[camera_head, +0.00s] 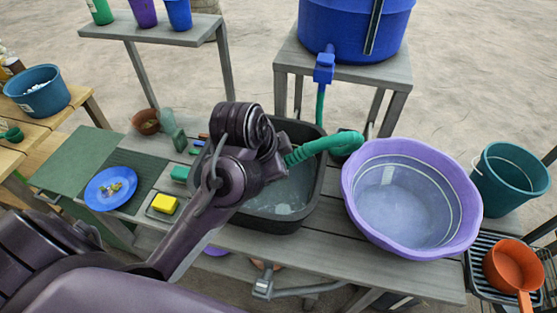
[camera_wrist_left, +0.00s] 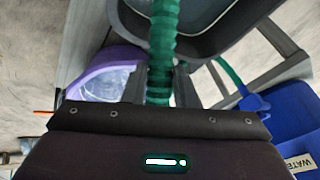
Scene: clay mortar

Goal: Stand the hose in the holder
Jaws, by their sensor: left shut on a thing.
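The green ribbed hose (camera_head: 310,150) shows to the right of my left gripper (camera_head: 277,166), over the dark grey basin. It arches right, and its far end droops near the purple tub. My left gripper is shut on the hose; the arm partly hides the grip. In the left wrist view, the hose (camera_wrist_left: 162,40) runs between the fingers of the gripper (camera_wrist_left: 160,80). A small dark round thing (camera_head: 346,152) shows under the hose end, between basin and tub; I cannot tell whether it is the holder. My right gripper is not in view.
The dark grey basin (camera_head: 315,199) holds water. The purple tub (camera_head: 469,190) stands right of it. A blue barrel (camera_head: 345,28) with a blue tap (camera_head: 324,67) stands behind. A blue plate (camera_head: 98,199) and yellow sponge (camera_head: 164,203) lie left. A teal bucket (camera_head: 505,185) stands far right.

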